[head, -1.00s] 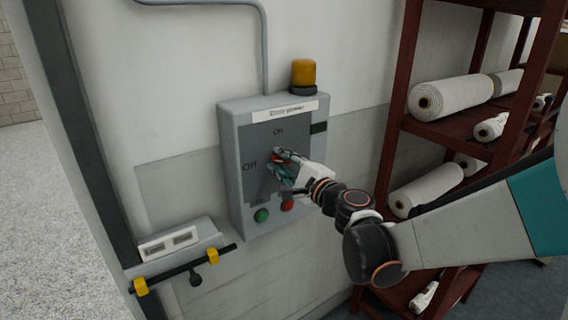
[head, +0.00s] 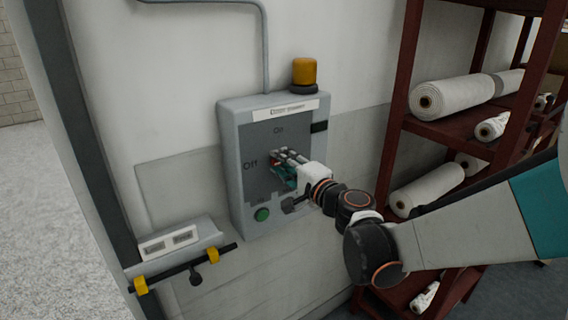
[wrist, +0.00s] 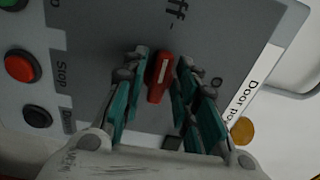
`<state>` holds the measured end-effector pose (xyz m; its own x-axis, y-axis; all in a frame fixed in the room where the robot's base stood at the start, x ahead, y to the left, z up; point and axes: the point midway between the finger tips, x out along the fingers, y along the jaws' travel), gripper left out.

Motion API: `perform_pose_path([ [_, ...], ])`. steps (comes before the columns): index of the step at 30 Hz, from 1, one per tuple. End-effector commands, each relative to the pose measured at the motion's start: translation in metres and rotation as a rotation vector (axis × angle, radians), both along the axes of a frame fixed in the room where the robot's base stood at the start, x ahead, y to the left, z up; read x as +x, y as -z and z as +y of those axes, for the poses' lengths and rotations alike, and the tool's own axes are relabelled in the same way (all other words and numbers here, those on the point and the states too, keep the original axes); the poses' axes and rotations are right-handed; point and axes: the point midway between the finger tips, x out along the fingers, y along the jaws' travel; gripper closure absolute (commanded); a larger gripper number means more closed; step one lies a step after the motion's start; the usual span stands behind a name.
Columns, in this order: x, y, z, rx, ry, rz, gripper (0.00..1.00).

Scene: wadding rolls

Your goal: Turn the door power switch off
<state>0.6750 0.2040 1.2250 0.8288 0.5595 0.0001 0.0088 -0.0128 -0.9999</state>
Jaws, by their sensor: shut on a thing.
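The grey door power box (head: 226,150) is on the wall in the head view. Its red switch handle (wrist: 160,78) shows in the wrist view between the fingers of my gripper (wrist: 162,62). The handle's white line points toward the "Off" mark at the top of that view, and the "On" mark lies to the right. My gripper (head: 280,163) is shut on the handle at the panel. In the head view the fingers mostly hide the handle.
A green button (head: 262,214) sits below on the box. The wrist view shows a red Stop button (wrist: 19,67) and a black Down button (wrist: 37,116). An amber lamp (head: 304,72) tops the box. A red shelf (head: 446,130) with white rolls stands at the right.

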Motion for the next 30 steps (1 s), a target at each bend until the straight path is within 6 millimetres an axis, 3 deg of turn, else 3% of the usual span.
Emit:
perform_pose_path([
  [7,-0.001,0.001,0.000,-0.002,-0.001,0.000,0.96],
  [8,-0.001,0.001,0.000,-0.002,-0.001,0.000,0.66],
  [20,-0.003,0.000,-0.002,0.000,0.000,0.000,0.65],
  [30,-0.051,0.000,-0.036,-0.001,0.003,0.001,0.65],
])
